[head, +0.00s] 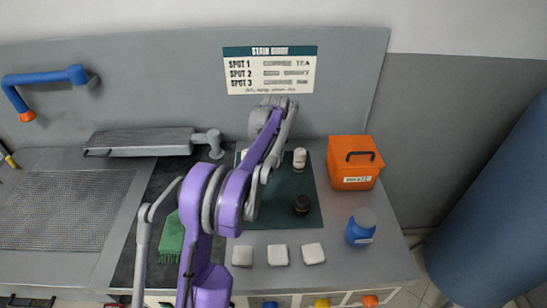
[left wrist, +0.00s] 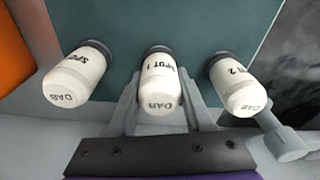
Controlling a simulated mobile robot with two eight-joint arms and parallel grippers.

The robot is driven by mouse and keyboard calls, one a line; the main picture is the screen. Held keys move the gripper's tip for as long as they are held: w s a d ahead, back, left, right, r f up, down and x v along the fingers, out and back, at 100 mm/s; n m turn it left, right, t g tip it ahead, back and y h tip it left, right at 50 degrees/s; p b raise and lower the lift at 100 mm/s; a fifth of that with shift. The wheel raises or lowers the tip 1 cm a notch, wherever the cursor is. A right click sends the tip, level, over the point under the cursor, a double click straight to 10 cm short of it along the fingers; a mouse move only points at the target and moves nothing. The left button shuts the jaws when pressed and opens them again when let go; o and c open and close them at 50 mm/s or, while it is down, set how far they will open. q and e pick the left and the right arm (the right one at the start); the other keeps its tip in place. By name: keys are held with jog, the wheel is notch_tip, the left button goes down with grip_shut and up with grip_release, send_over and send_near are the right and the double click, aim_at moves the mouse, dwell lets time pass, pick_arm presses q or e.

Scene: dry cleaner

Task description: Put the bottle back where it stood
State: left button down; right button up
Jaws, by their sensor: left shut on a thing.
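In the left wrist view my left gripper (left wrist: 158,78) is shut on the middle white bottle (left wrist: 158,90), labelled SPOT 1, with a dark end by the green mat (left wrist: 125,28). I cannot tell whether it touches the mat. One white bottle (left wrist: 76,76) is to its left, another (left wrist: 238,86), marked 2, to its right; both are apart from it. In the head view one white bottle (head: 299,160) stands at the back of the mat (head: 283,215), and another (head: 244,153) shows partly left of my purple arm. The arm hides the held bottle and fingers there. My right gripper is out of view.
A dark round jar (head: 302,204) sits on the mat. An orange box (head: 354,163) and a blue container (head: 361,227) stand to the right. Several white pads (head: 278,254) lie in front. A stain guide (head: 270,70) hangs behind.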

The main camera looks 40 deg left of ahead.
pick_arm(q)
jog(key=shift+f, duration=0.15)
jog(key=shift+c, duration=1.5)
grip_release()
